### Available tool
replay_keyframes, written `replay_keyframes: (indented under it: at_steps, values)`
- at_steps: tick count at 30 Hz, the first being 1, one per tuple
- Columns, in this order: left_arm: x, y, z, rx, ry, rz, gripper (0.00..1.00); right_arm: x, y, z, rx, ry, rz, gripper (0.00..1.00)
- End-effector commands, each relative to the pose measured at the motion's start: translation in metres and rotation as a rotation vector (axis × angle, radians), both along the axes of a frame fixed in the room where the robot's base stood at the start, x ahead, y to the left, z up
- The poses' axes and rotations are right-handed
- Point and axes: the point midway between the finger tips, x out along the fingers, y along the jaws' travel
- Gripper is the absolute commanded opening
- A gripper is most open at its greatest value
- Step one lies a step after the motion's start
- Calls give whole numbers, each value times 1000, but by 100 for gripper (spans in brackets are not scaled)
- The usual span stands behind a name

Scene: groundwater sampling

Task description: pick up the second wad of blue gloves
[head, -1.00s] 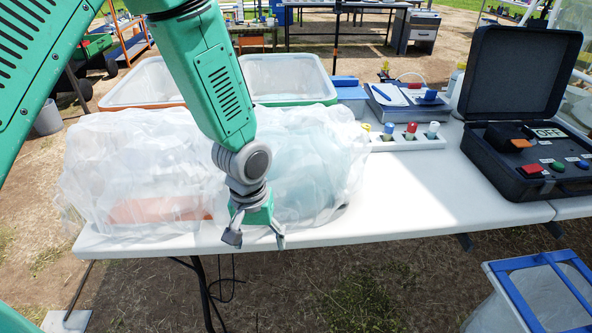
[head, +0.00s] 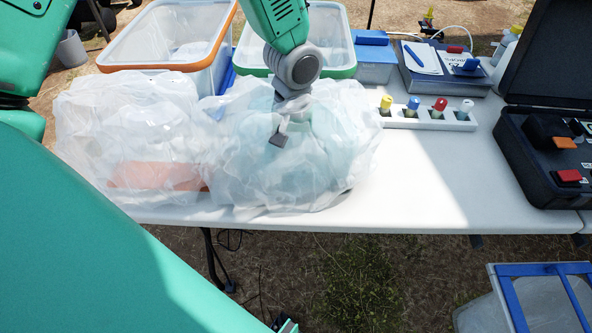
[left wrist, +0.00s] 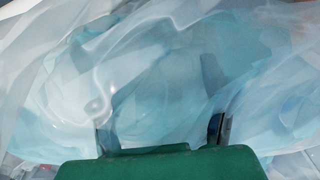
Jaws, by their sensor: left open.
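A clear plastic bag (head: 330,165) with pale blue contents sits on the white table. The blue contents also fill the left wrist view (left wrist: 165,85), seen through or among clear film. No separate wad of blue gloves can be made out. My left gripper (head: 284,130) comes down from above onto this bag. One dark fingertip shows; the other is hidden in the film. In the left wrist view its two fingers (left wrist: 162,135) are apart, with film and pale blue material around them. Nothing is clearly gripped. My right gripper is not identifiable.
A second clear bag (head: 130,130) with something orange inside lies left of it. Orange-rimmed (head: 150,66) and green-rimmed (head: 345,72) bins stand behind. A white rack (head: 455,124) with coloured caps and a black case (head: 550,185) are at right. The table's front right is clear.

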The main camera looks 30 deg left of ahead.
Motion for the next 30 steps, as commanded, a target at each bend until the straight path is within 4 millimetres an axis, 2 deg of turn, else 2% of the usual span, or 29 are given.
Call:
replay_keyframes:
  at_steps: [1,3,10,15,18,27,29,30]
  values:
    - [0,-1,-10,1,2,-2,66,0,0,-3,0,-1,0,40]
    - [0,-1,-17,1,0,-2,66,0,0,-4,0,-1,-1,40]
    - [1,1,-34,-2,-1,-2,66,1,0,-6,-1,-1,-1,40]
    - [4,2,-62,-4,1,-1,66,1,0,-11,-1,-1,-1,40]
    - [4,1,-73,-3,-1,-2,66,1,0,-13,0,-1,-1,40]
    - [3,-1,-76,-1,-3,-2,66,1,0,-13,0,-2,-1,40]
    - [4,-1,-76,-1,-2,-2,48,1,0,-13,0,-1,-1,40]
    - [4,-1,-76,-1,-2,-2,34,1,0,-13,-1,-1,-1,40]
